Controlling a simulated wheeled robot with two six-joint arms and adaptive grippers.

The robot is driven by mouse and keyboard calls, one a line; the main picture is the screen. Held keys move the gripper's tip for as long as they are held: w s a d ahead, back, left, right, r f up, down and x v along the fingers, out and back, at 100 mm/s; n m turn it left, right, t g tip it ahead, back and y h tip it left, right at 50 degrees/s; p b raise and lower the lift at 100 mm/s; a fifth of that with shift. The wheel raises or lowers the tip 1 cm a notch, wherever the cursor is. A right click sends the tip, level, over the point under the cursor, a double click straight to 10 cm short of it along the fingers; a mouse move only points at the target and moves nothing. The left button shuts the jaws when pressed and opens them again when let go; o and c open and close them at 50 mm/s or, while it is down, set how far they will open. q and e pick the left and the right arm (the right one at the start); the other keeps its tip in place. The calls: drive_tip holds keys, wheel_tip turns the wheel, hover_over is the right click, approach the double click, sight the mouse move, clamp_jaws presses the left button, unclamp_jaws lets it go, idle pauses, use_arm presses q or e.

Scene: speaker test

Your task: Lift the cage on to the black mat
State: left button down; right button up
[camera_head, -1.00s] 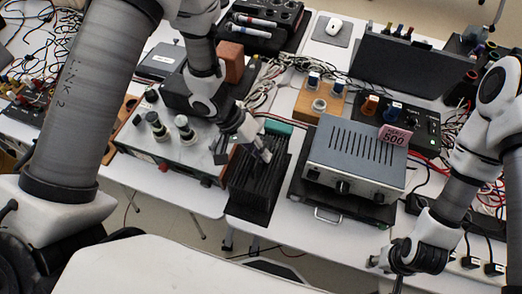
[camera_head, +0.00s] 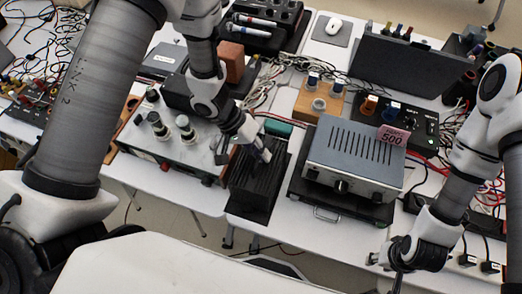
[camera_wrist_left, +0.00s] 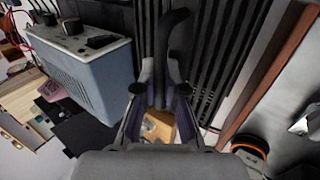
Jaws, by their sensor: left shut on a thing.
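The cage, which I take to be the black ribbed block (camera_head: 250,192), stands at the near edge of the table in the head view. Its black slats (camera_wrist_left: 205,75) fill much of the left wrist view. My left gripper (camera_head: 262,153) is at its top, shut on a dark curved bar (camera_wrist_left: 160,85) that looks like its handle. A black slab (camera_head: 330,205), possibly the mat, lies to the right, mostly hidden under a grey vented box (camera_head: 355,158). My right gripper (camera_head: 390,262) hangs at the lower right, apart from the cage; its fingers are unclear.
A white-topped instrument with knobs (camera_head: 170,140) stands close to the cage's left. A green block (camera_head: 278,127) is just behind it. A wooden block with knobs (camera_head: 318,101) and loose cables lie further back.

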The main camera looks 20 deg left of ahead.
use_arm(q)
drive_tip(key=shift+f, duration=0.25)
drive_tip(key=c, duration=1.2)
unclamp_jaws()
drive_tip(key=v, duration=1.2)
drive_tip(key=shift+f, duration=0.1)
use_arm(e)
drive_tip(key=shift+s, duration=0.1)
